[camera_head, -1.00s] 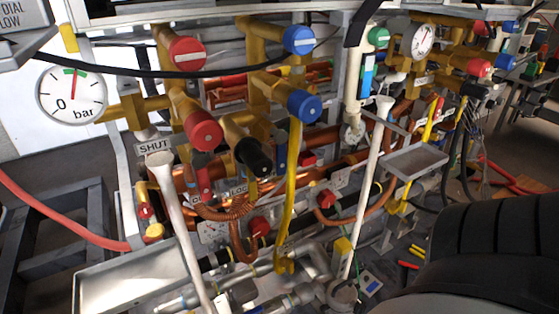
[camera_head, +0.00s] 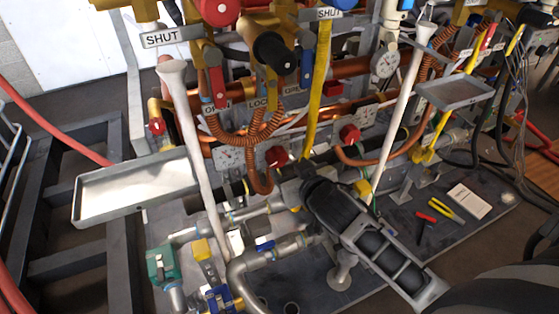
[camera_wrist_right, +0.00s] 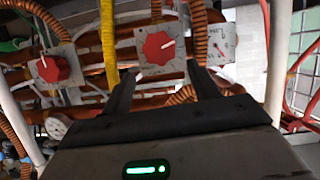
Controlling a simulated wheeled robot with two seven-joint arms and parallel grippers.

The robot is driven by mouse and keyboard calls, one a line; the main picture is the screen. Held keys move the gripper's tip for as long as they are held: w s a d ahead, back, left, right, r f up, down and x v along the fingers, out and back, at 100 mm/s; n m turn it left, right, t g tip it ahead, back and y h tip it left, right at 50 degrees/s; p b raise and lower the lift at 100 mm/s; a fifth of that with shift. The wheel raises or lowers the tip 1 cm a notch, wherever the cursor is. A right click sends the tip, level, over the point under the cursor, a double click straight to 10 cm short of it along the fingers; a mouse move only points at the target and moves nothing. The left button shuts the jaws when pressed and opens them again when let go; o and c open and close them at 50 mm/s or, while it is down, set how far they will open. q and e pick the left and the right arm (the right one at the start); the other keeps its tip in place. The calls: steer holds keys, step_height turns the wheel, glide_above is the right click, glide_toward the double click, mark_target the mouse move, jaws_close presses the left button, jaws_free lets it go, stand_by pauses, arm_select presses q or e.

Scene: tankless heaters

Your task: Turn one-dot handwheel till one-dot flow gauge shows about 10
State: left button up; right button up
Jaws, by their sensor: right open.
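A red handwheel (camera_head: 277,156) sits low in the pipework, with a small white dial (camera_head: 229,157) to its left. A second red handwheel (camera_head: 349,133) is to the right, near another white dial (camera_head: 365,113). I cannot make out dot marks or dial readings. My right gripper (camera_head: 308,182) is just below and right of the left handwheel. In the right wrist view my gripper (camera_wrist_right: 164,70) is open and empty, with a red handwheel (camera_wrist_right: 158,48) beyond and between its fingertips; contact cannot be told. My left gripper is out of view.
A yellow strap (camera_head: 318,90) hangs between the handwheels. White posts (camera_head: 195,135) and (camera_head: 398,110) stand either side. Metal trays (camera_head: 135,188) and (camera_head: 455,92) flank the pipes. Pliers (camera_head: 446,208) lie on the dark base plate at right.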

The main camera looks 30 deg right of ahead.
mark_target(279, 159)
steer(key=b+x, duration=0.1)
steer(key=x, duration=0.7)
steer(key=shift+w, duration=0.1)
